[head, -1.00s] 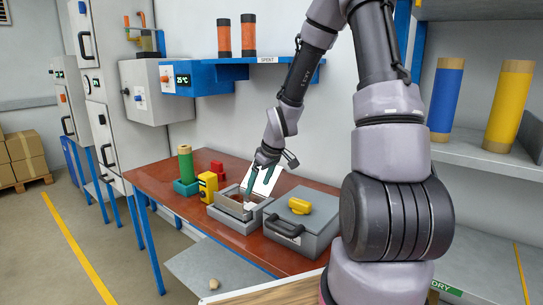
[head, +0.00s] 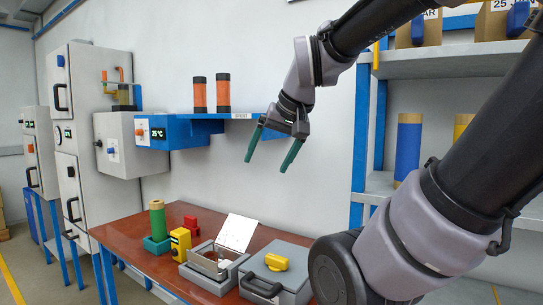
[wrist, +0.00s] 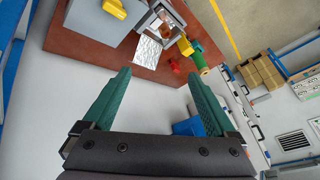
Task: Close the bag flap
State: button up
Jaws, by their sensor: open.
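The bag flap (head: 236,232) is a pale, foil-like sheet standing up, tilted, at the back of an open grey box (head: 196,278) on the bench. In the wrist view the flap (wrist: 151,47) looks silvery and crumpled beside the box's opening. Some brownish contents (wrist: 163,20) show inside; the bag's body is hard to make out. My gripper (head: 266,165) has green fingers spread wide with nothing between them. It hangs well above the bench, above the flap and clear of it. The fingers also show in the wrist view (wrist: 156,76).
A closed grey case (head: 292,262) with a yellow object (head: 276,262) on top stands right of the box. A yellow block (head: 180,244), a red block (head: 191,225) and a green roll (head: 158,220) stand left. A blue shelf (head: 210,136) with two orange cylinders is behind.

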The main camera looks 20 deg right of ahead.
aim_at(236, 233)
jog(key=k, duration=0.15)
jog(key=k+z, duration=0.25)
jog(key=z, duration=0.15)
jog(key=k+l+z, duration=0.15)
jog(key=z, duration=0.25)
jog(key=i+j+z, duration=0.1)
jog(key=j+z, duration=0.2)
jog(key=j, duration=0.45)
jog(key=j+z, duration=0.3)
jog(key=j, duration=1.3)
jog(key=i+j, duration=0.15)
jog(key=j, duration=0.65)
